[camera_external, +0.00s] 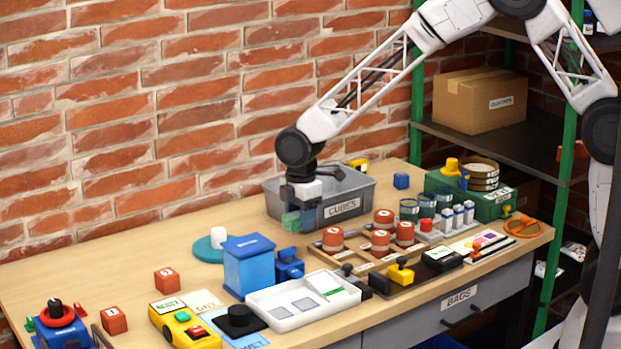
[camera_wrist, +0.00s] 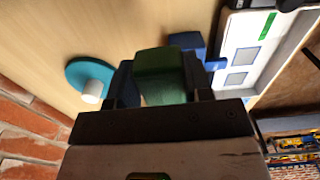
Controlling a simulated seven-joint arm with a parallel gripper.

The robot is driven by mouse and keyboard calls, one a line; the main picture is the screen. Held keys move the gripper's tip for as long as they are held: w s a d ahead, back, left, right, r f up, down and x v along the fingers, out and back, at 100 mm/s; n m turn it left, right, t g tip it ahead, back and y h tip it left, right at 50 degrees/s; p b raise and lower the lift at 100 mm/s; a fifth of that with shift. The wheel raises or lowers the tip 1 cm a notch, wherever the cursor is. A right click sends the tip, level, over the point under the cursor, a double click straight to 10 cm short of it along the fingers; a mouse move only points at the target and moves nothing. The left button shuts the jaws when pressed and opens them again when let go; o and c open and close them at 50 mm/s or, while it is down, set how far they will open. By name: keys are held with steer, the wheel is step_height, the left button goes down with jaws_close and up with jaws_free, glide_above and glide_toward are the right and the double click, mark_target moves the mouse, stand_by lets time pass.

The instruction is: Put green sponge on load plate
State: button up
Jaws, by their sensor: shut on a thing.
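My gripper (camera_external: 300,212) is shut on the green sponge (camera_wrist: 158,75), which sits between the fingers in the wrist view. In the external view the sponge (camera_external: 291,222) shows as a small green block, held in front of the grey bin's left end. The load plate carries no label that I can read. A round teal plate (camera_external: 203,254) with a white cylinder (camera_external: 218,237) on it lies on the table to the left of my gripper. It also shows at the left in the wrist view (camera_wrist: 76,72). A white tray (camera_external: 270,314) with grey squares lies nearer the front.
A grey bin labelled CUBES (camera_external: 365,188) stands beside my gripper. A tall blue box (camera_external: 248,270) stands between the teal plate and the white tray. Red jars (camera_external: 333,239) sit to the right. The table's left middle is mostly clear.

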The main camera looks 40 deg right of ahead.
steer(key=w+a, duration=0.1)
steer(key=w, duration=0.1)
steer(key=w+a+r, duration=0.1)
steer(key=w+a, duration=0.1)
steer(key=shift+a, duration=0.1)
glide_above(222, 229)
steer(key=shift+f, duration=0.8)
stand_by(0.3)
steer(key=shift+f, duration=1.75)
steer(key=shift+f, duration=0.2)
steer(key=o, duration=0.9)
steer(key=shift+r, duration=0.25)
